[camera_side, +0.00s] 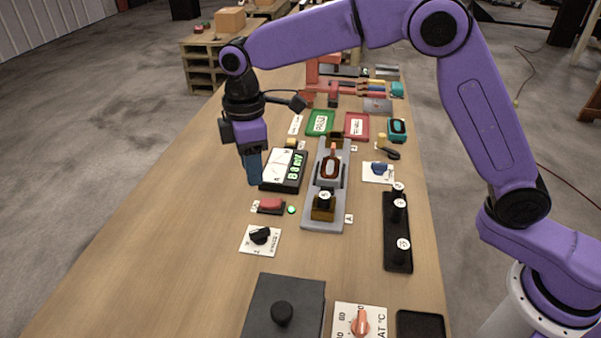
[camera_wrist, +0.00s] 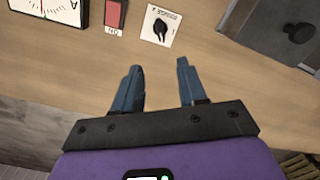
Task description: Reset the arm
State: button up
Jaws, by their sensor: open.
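My gripper (camera_side: 252,168) hangs from my purple arm over the left part of the wooden table, with its blue fingers pointing down. In the wrist view my gripper (camera_wrist: 158,88) shows two blue fingers spread apart with nothing between them. The bare tabletop and its edge lie below them. In the side view the gripper is left of the meter with green digits (camera_side: 294,170) and is not touching it as far as I can see.
A red button (camera_side: 270,204) and a black knob on a white plate (camera_side: 261,238) are near the gripper. A grey conveyor fixture (camera_side: 324,211) runs along the middle. A dark box with a round knob (camera_side: 284,290) stands at the front. The table's left side is clear.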

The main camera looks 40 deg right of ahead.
jog(key=s+d+m, duration=0.1)
jog(key=s+d, duration=1.1)
jog(key=s, duration=0.3)
jog(key=s+d+f+m, duration=0.1)
jog(key=s+d, duration=1.1)
jog(key=s, duration=0.4)
jog(key=shift+s+d, duration=0.25)
jog(key=shift+d, duration=0.1)
